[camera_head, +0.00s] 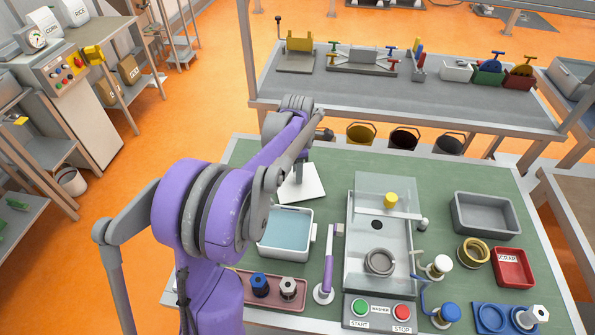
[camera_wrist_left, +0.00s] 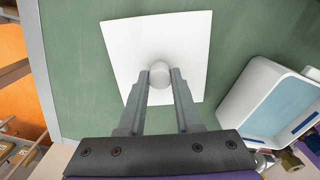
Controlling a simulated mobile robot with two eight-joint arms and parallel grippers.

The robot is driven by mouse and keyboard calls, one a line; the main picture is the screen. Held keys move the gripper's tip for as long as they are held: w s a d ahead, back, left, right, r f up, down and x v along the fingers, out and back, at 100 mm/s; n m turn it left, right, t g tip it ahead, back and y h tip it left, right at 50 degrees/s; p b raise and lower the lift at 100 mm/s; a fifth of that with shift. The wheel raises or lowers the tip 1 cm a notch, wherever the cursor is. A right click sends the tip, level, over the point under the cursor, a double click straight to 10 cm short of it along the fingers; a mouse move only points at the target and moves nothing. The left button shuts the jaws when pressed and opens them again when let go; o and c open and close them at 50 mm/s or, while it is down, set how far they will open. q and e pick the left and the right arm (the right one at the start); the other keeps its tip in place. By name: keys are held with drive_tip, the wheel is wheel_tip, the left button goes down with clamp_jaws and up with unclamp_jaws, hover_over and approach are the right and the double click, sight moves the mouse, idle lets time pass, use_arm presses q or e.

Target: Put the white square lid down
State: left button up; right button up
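The white square lid (camera_head: 306,186) is at the back left of the green table, behind the white tub (camera_head: 264,245). In the left wrist view the lid (camera_wrist_left: 125,45) has a round knob in its middle. My left gripper (camera_wrist_left: 160,75) has its two fingers on either side of this knob, close against it. In the head view my left gripper (camera_head: 300,178) is above the lid, partly hidden by my purple arm. I cannot tell whether the lid touches the table or hangs just above it. My right gripper is not in view.
The tub holds blue liquid and stands uncovered. Right of it are a washer station (camera_head: 352,270), a grey bin (camera_head: 486,222) and a red scrap tray (camera_head: 513,268). A pink tray (camera_head: 262,305) is in front. Green table (camera_head: 330,160) is bare around the lid.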

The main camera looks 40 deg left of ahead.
use_arm(q)
drive_tip(key=o, duration=0.5)
drive_tip(key=shift+c, duration=0.2)
wheel_tip(320, 180, up, 12)
drive_tip(key=shift+r+p, duration=0.2)
drive_tip(key=shift+p, duration=0.25)
